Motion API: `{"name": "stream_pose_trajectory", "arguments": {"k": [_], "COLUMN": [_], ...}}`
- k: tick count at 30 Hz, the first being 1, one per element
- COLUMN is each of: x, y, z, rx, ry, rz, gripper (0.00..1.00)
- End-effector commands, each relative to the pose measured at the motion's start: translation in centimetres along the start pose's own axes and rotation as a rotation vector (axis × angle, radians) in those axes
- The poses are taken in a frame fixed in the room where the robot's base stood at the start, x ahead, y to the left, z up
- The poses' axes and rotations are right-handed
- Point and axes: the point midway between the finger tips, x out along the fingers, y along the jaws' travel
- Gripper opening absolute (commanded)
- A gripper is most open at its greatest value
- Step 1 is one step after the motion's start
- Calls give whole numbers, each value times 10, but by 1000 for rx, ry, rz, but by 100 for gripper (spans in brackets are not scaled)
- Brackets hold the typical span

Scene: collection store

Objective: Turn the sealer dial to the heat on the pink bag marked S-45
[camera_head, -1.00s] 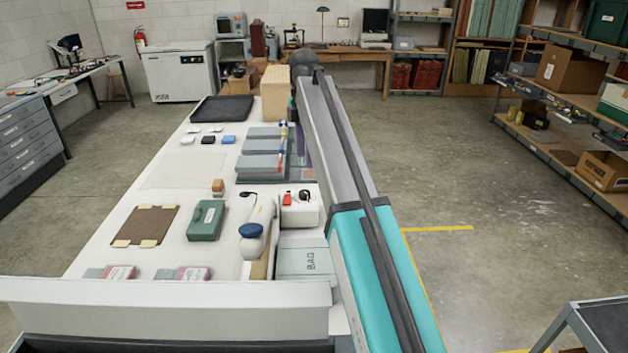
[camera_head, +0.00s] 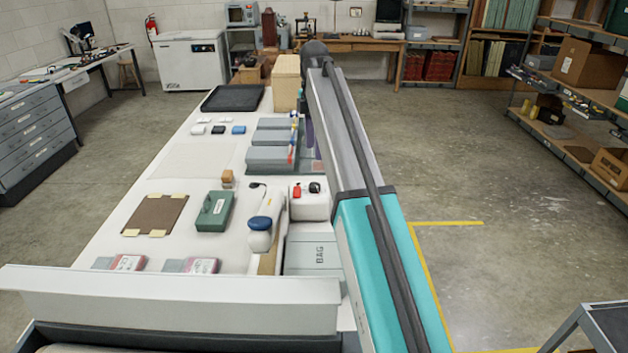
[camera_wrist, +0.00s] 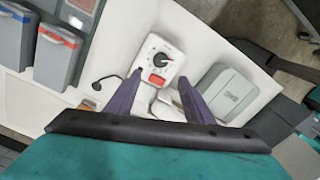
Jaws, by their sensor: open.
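The sealer (camera_head: 311,206) is a white box on the table beside my arm in the head view. The black dial (camera_wrist: 161,58) and a red switch (camera_wrist: 158,77) are on its face in the wrist view. The dial's markings are too small to read. My gripper (camera_wrist: 160,77) is open and empty, its two purple fingers pointing toward the sealer, apart from the dial in the picture; the gap cannot be judged. Two pink-and-grey bags, a left bag (camera_head: 127,263) and a right bag (camera_head: 201,266), lie at the near table edge; their labels are unreadable.
A grey box marked BAG (camera_head: 312,255) sits in front of the sealer. A white-and-blue hand tool (camera_head: 263,228), a green case (camera_head: 214,211) and a brown board (camera_head: 156,215) lie to its left. Grey boxes (camera_head: 270,158) stand behind. Floor right of the table is open.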

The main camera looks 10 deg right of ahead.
Motion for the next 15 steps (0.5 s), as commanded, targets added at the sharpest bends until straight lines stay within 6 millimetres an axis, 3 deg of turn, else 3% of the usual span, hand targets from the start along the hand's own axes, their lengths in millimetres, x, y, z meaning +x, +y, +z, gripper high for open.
{"name": "stream_pose_trajectory", "arguments": {"k": [15], "x": [61], "y": [-2], "z": [1], "rx": [2], "ry": [0], "rz": [-3], "gripper": [48]}}
